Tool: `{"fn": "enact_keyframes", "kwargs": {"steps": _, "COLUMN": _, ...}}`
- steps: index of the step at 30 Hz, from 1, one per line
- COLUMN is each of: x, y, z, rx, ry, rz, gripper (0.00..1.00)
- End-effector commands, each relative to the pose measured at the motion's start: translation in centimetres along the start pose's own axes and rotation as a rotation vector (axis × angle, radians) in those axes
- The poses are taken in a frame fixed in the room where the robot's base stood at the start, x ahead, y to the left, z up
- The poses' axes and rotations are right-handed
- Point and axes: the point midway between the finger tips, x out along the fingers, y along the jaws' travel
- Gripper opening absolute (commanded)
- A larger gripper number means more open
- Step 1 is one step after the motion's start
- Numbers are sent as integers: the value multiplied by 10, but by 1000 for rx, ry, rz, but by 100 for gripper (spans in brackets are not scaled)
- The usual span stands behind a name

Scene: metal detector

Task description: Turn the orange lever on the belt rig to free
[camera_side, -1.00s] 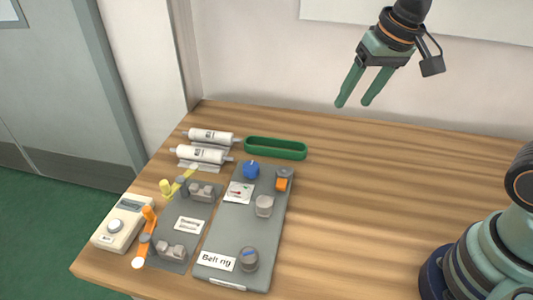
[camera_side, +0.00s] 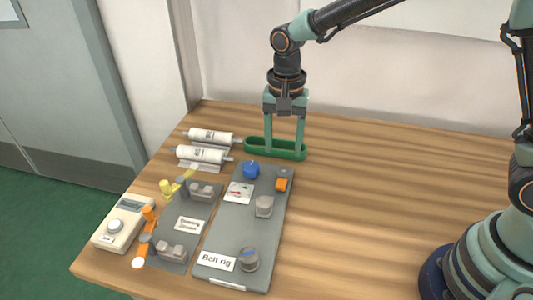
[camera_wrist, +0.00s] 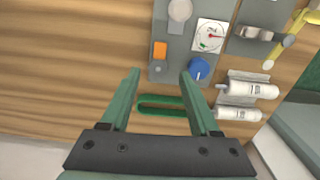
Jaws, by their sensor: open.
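The belt rig (camera_side: 224,226) is a grey panel lying on the table, labelled "Belt rig". Its orange lever (camera_side: 282,184) sits at the panel's far right corner; it also shows in the wrist view (camera_wrist: 160,50) as a small orange block. A blue knob (camera_side: 251,170), a dial gauge (camera_side: 239,193) and grey knobs are on the same panel. My gripper (camera_side: 284,151) is open and empty, pointing down by the green tray, beyond the lever's end of the panel. In the wrist view its fingers (camera_wrist: 160,75) are apart, with the lever ahead between them.
A green oval tray (camera_side: 258,152) stands behind the panel. White rollers (camera_side: 203,154) lie on a stand to the left. A second grey panel (camera_side: 172,264) with orange and yellow levers and a beige meter (camera_side: 122,222) are further left. The table right of the rig is clear.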

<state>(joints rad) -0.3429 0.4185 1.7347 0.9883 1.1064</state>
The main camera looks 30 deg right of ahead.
Motion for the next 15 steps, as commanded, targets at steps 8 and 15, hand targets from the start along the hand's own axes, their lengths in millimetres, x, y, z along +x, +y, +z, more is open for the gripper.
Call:
{"fn": "enact_keyframes", "kwargs": {"steps": 8, "x": 56, "y": 2, "z": 0, "rx": -1, "ry": -2, "rz": 5, "gripper": 62}}
{"fn": "enact_keyframes", "kwargs": {"steps": 15, "x": 87, "y": 1, "z": 0, "rx": -2, "ry": -1, "rz": 3, "gripper": 62}}
